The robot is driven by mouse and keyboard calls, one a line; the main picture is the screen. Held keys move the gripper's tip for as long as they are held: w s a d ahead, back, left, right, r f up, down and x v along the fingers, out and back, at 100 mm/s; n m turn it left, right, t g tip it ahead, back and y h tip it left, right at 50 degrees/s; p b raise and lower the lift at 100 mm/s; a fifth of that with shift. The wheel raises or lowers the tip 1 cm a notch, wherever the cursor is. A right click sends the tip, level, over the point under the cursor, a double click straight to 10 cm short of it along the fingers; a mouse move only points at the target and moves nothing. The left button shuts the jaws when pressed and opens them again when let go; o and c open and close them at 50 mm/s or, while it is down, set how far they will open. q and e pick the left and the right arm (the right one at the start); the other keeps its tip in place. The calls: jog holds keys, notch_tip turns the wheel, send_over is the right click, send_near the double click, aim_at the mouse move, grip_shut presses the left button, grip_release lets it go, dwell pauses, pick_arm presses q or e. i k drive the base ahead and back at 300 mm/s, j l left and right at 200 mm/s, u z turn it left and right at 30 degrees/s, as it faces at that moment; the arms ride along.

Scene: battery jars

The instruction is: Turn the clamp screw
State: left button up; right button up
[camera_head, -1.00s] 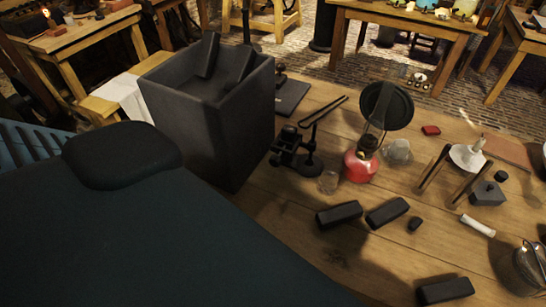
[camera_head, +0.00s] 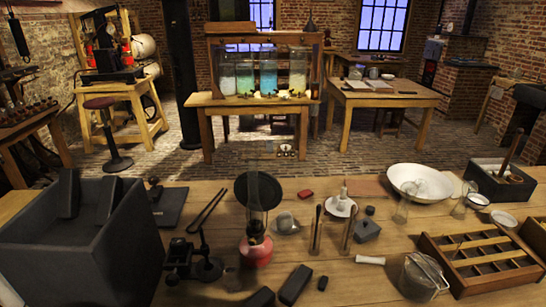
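A black metal clamp-like stand (camera_head: 180,262) stands on the near wooden bench, left of the red-based lamp (camera_head: 256,248). A second small black stand with a round base (camera_head: 208,268) is close beside it. I cannot make out a separate clamp screw at this size. Glass jars with pale, green and blue contents (camera_head: 267,75) stand in a wooden frame on the far table; any screw there is too small to tell. Neither of my grippers is in view.
A large dark open box (camera_head: 70,250) fills the near left of the bench (camera_head: 350,285). Dark blocks (camera_head: 295,284) lie at the front. Brick floor (camera_head: 350,155) lies beyond.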

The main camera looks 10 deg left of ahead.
aim_at(172, 280)
jog(key=u, duration=1.2)
jog(key=j+z, duration=0.25)
jog(key=j, duration=0.15)
jog(key=k+j+z, duration=0.2)
jog(key=j, duration=0.2)
jog(key=j+z, duration=0.25)
jog(key=j, duration=0.2)
jog(key=j+z, duration=0.5)
jog(key=j, duration=0.4)
jog(key=i+j+z, duration=0.2)
jog(key=j+z, duration=0.25)
jog(key=j, duration=0.2)
jog(key=i+j+z, duration=0.2)
jog(key=j, duration=0.15)
jog(key=k, duration=0.05)
